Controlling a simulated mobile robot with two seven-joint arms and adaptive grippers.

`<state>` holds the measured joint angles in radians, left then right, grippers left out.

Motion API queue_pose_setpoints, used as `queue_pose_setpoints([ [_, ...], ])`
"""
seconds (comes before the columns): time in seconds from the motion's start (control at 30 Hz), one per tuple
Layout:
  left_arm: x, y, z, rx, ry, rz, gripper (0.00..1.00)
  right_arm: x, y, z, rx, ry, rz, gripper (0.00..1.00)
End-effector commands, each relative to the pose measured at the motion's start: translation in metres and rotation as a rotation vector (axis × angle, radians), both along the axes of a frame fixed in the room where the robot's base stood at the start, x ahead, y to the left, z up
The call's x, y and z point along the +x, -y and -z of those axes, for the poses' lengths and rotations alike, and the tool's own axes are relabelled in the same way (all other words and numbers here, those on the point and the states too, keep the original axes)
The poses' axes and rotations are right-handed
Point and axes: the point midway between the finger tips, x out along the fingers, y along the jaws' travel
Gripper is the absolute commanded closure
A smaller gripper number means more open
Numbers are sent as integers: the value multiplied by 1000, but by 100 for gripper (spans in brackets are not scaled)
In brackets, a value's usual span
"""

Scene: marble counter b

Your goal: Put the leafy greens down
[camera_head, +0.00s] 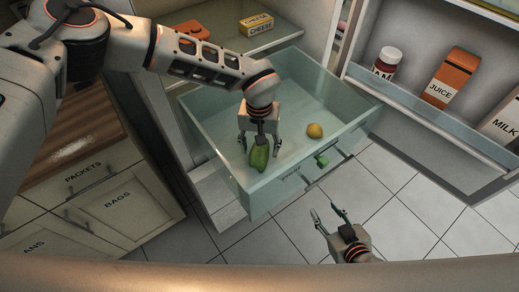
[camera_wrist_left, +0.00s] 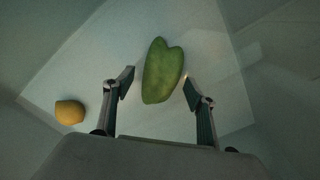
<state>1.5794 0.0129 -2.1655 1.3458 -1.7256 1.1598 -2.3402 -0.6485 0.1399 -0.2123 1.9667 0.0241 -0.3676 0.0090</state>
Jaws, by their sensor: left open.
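The leafy greens (camera_head: 259,158), a smooth green leaf-shaped bundle, lie inside the pulled-out clear drawer (camera_head: 262,198). My left gripper (camera_head: 262,148) is inside the drawer, just over the greens. In the left wrist view the greens (camera_wrist_left: 163,71) lie between and beyond the two fingers of my left gripper (camera_wrist_left: 158,88), which are spread with a gap on each side. My right gripper (camera_head: 325,212) is in front of the drawer, above the tiled floor, with its fingers apart and nothing between them.
A yellow fruit (camera_head: 314,131) lies in the drawer, right of the greens; it also shows in the left wrist view (camera_wrist_left: 69,112). A cheese box (camera_head: 256,24) sits on the shelf above. The open door at right holds a juice carton (camera_head: 450,77), a jar (camera_head: 386,62) and a milk carton (camera_head: 504,122).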

Motion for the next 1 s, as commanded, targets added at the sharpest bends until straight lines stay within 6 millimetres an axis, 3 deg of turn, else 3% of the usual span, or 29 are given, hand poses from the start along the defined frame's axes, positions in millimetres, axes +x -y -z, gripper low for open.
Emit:
queue_pose_setpoints([
  [0.3, 0, -1, -66, 1, 1, 1, 44, -1, 0, 11, -1, -4, 0, 60],
  [0.5, 0, -1, -94, 1, 1, 1, 44, -3, 0, 16, -2, -9, -1, 60],
  [0.7, -1, -1, -105, 1, -2, 1, 44, -3, 0, 17, -2, -10, 0, 60],
  [1.0, -1, -1, -106, 1, -2, 1, 44, -2, 0, 16, -1, -8, -1, 60],
])
